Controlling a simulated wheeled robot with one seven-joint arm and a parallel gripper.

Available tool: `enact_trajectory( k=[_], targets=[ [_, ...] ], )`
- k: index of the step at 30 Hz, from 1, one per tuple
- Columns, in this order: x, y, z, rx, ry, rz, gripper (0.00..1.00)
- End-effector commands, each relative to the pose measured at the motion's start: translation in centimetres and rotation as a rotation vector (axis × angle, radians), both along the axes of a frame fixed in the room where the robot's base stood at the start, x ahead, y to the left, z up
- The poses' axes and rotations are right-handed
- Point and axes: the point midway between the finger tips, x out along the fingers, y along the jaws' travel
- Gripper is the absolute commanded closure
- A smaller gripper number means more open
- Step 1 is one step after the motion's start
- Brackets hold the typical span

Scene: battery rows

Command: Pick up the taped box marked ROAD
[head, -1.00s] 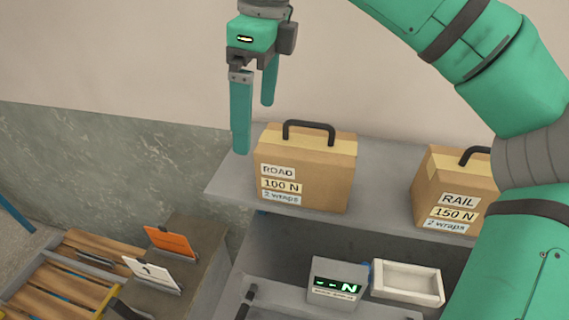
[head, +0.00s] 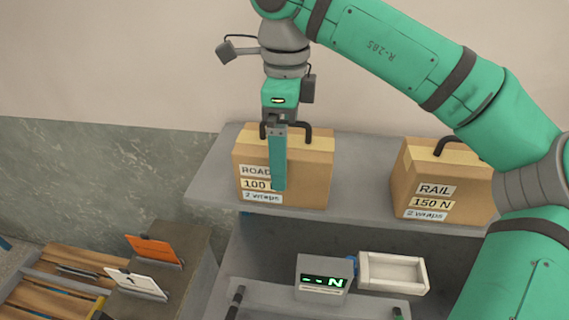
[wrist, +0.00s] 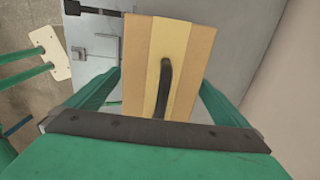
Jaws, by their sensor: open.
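The taped box marked ROAD (head: 312,182) stands upright on a grey shelf, with a "100 N" and a "2 wraps" label and a black handle on top. My gripper (head: 278,165) is open above and around it. One teal finger hangs in front of its labelled face, partly covering the labels; the other finger is hidden in the head view. In the wrist view the box's top (wrist: 185,50), with a pale tape strip and black handle, lies between my open fingers (wrist: 160,90). Whether the fingers touch it I cannot tell.
A similar box marked RAIL, 150 N (head: 408,190), stands to the right on the same grey shelf (head: 365,180). Below are a small display box (head: 322,266) and a white tray (head: 392,288). Bare wall is behind; shelf room lies between the boxes.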

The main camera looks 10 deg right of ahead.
Motion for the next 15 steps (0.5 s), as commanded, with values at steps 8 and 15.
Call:
enact_trajectory(
  k=[8, 15],
  targets=[
    [0.1, -0.1, -3.1, 0.001, 0.001, -0.001, 0.00],
    [0.1, -0.1, -3.1, 0.001, 0.001, -0.001, 0.14]
  ],
)
